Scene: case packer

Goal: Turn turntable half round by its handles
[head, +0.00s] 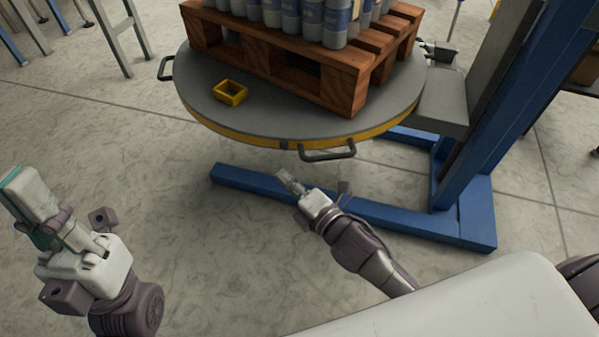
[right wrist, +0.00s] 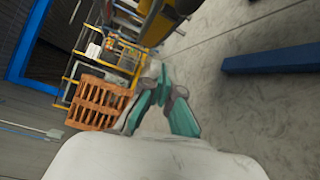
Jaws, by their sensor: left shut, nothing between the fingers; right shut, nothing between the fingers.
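The round grey turntable (head: 290,112) with a yellow rim fills the upper middle of the head view. One dark handle (head: 328,154) is on its front rim, and another handle (head: 165,68) is on its left rim. My right gripper (head: 287,180) is shut and empty, below and left of the front handle in the picture and apart from it. My left gripper (head: 22,190) is shut and empty at the far left, well away from the turntable.
A wooden pallet (head: 340,86) carrying several grey-blue cans (head: 335,25) stands on the turntable, beside a small yellow tray (head: 230,92). A blue frame (head: 478,205) stands at right, with its leg on the floor. An orange crate (right wrist: 98,100) shows in the right wrist view.

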